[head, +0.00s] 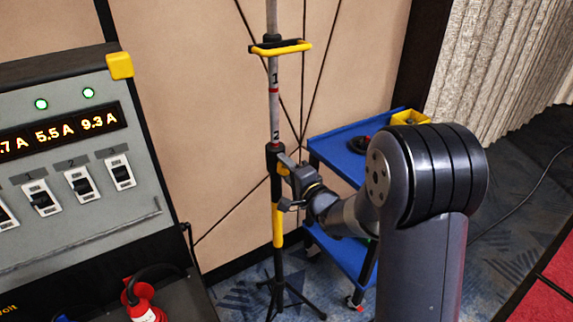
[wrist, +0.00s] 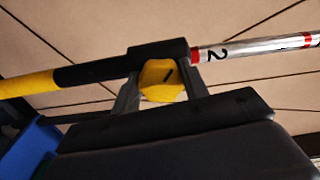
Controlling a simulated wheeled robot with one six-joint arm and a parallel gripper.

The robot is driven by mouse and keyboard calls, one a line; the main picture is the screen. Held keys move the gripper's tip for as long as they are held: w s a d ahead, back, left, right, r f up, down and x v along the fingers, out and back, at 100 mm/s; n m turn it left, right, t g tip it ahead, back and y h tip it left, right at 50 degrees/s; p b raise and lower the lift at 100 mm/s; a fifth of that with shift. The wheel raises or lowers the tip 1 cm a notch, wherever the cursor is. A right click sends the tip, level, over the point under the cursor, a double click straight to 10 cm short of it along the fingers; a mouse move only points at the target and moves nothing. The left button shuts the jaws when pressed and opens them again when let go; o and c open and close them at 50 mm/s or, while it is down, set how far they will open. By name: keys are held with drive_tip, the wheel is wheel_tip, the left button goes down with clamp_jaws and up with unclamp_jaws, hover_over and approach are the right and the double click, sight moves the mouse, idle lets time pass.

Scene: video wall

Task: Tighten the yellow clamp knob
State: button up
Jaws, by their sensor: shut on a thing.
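The yellow clamp knob (wrist: 162,80) sits on the black collar (wrist: 158,53) of a stand pole, shown sideways in the wrist view. My gripper (wrist: 160,92) has one finger on each side of the knob and is shut on it. A dark mark shows on the knob's face. In the head view my gripper (head: 287,185) reaches the black collar (head: 274,158) from the right, and the knob is mostly hidden there. The pole (head: 274,105) stands upright with red rings and the numbers 1 and 2, the 2 just above the collar.
A yellow-and-black handle (head: 281,47) crosses the pole higher up. A blue cart (head: 345,147) with a yellow bin (head: 410,117) stands behind my arm. A grey power panel (head: 75,215) with switches is at the left. The stand's tripod legs (head: 285,298) spread on the carpet.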

drive_tip(key=m+p, duration=0.2)
drive_tip(key=m, duration=0.3)
drive_tip(key=shift+r+m, duration=0.1)
drive_tip(key=shift+m, duration=0.2)
drive_tip(key=m+p, duration=0.1)
drive_tip(key=m, duration=0.3)
drive_tip(key=shift+m+p, duration=0.3)
drive_tip(key=shift+p, duration=0.1)
drive_tip(key=o, duration=1)
drive_tip(key=b+v, duration=0.1)
drive_tip(key=v, duration=0.9)
drive_tip(key=shift+s+d+b, duration=0.3)
